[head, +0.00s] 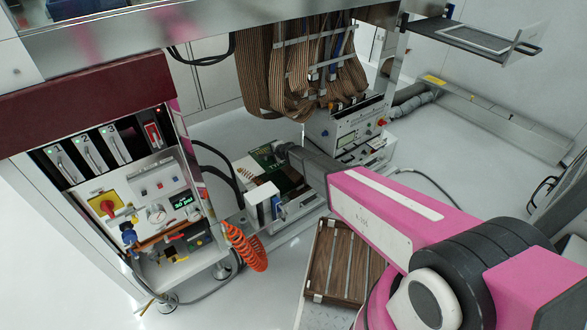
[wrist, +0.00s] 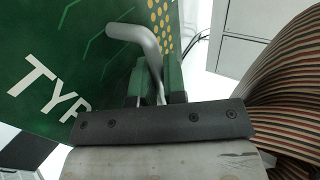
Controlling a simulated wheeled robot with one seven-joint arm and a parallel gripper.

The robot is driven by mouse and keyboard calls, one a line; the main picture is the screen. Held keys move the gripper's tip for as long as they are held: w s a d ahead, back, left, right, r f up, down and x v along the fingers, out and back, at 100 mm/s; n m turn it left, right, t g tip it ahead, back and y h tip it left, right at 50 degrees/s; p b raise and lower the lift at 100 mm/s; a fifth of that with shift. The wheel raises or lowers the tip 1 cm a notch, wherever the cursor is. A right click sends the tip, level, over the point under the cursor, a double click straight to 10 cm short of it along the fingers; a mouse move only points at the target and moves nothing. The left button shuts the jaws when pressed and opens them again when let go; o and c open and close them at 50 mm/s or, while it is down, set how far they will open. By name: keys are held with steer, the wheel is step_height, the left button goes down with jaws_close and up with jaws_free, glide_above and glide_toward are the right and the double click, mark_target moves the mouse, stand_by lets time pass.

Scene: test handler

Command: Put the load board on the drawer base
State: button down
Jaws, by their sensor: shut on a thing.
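The load board is a green panel with gold dots and white lettering; it fills the upper left of the wrist view (wrist: 60,50). In the head view its green face (head: 264,156) shows small beyond the end of my arm. My gripper (wrist: 158,88) is shut on the board's bent silver handle (wrist: 135,33). In the head view the gripper (head: 281,150) is small and partly hidden by my arm. A low open unit (head: 292,205) below and beside the board looks like the drawer base. I cannot tell whether the board touches it.
Brown striped ribbon cables (head: 270,75) hang behind the board and crowd the wrist view's right side (wrist: 285,90). A control cabinet (head: 150,205) with an orange coiled hose (head: 245,248) stands left. A wooden slatted crate (head: 340,262) lies below my arm. An instrument box (head: 350,135) stands behind.

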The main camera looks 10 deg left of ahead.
steer(key=w+d+f, duration=0.1)
steer(key=d+f, duration=0.1)
steer(key=d, duration=0.1)
steer(key=w+d+f, duration=0.1)
steer(key=d+f, duration=0.1)
steer(key=d, duration=0.1)
steer(key=w+d+f, duration=0.1)
steer(key=d+f, duration=0.1)
steer(key=d, duration=0.1)
steer(key=shift+w+d+f, duration=0.1)
steer(key=shift+d, duration=0.3)
steer(key=shift+f, duration=2)
steer(key=c, duration=1.2)
jaws_free()
steer(key=shift+d+r, duration=0.1)
